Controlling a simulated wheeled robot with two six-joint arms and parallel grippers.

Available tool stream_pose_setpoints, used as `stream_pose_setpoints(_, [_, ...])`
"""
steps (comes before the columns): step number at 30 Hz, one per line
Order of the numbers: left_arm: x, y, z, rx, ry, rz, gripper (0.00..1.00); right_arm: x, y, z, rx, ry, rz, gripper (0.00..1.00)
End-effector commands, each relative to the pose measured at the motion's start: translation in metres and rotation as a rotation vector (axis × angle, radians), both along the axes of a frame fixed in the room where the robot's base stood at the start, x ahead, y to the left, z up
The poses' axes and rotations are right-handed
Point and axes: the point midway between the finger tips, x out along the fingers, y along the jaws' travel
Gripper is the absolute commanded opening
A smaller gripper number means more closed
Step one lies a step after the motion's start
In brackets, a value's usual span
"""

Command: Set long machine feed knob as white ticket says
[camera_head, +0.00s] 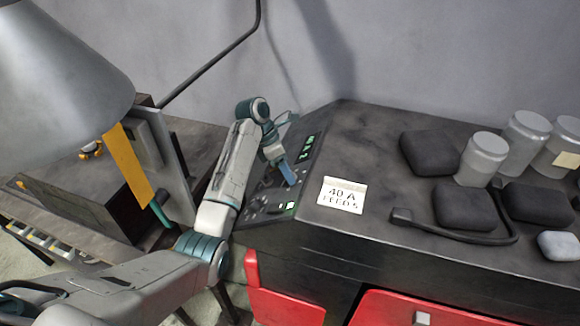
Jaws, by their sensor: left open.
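The white ticket (342,196) lies on the dark machine top, right of the control panel. Its print seems to read "40 A" over "FEED 5", but it is small. The long machine's sloped control panel (268,187) has lit green displays (307,147) at its upper right and a smaller one (290,206) near its lower edge. Small dark knobs (257,206) sit at its lower left; their settings cannot be read. My left gripper (289,176) is open, pointing down over the panel's middle. It hides part of the panel, and contact cannot be told. My right gripper is not in view.
Dark pads (430,152), grey lidded jars (482,158) and a black curved handle or hose (450,232) occupy the right of the top. Red drawers (405,308) are below. A grey lamp shade (60,80) and orange strip (131,165) stand at left.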

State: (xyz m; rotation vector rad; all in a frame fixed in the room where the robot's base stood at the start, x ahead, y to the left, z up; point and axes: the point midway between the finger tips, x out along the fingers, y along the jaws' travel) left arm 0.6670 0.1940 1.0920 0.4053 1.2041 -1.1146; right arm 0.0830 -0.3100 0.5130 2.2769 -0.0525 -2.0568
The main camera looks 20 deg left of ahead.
Motion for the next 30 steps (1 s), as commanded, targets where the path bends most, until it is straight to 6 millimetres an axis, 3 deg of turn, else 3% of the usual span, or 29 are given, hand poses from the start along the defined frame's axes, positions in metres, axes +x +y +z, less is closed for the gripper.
stream_pose_setpoints(8, [-0.0006,-0.0004,-0.0008,0.0,0.0,0.0,0.48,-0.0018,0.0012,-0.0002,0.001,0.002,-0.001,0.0])
stream_pose_setpoints(12, [-0.0005,-0.0004,-0.0008,0.0,0.0,0.0,0.2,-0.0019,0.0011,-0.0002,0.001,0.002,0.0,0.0])
stream_pose_setpoints(15, [-0.0006,-0.0002,-0.0007,0.0,0.0,0.0,0.05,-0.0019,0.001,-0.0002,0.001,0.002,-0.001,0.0])
stream_pose_setpoints(30, [-0.0015,0.0003,-0.0011,-0.002,-0.085,-0.108,0.05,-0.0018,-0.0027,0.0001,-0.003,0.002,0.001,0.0])
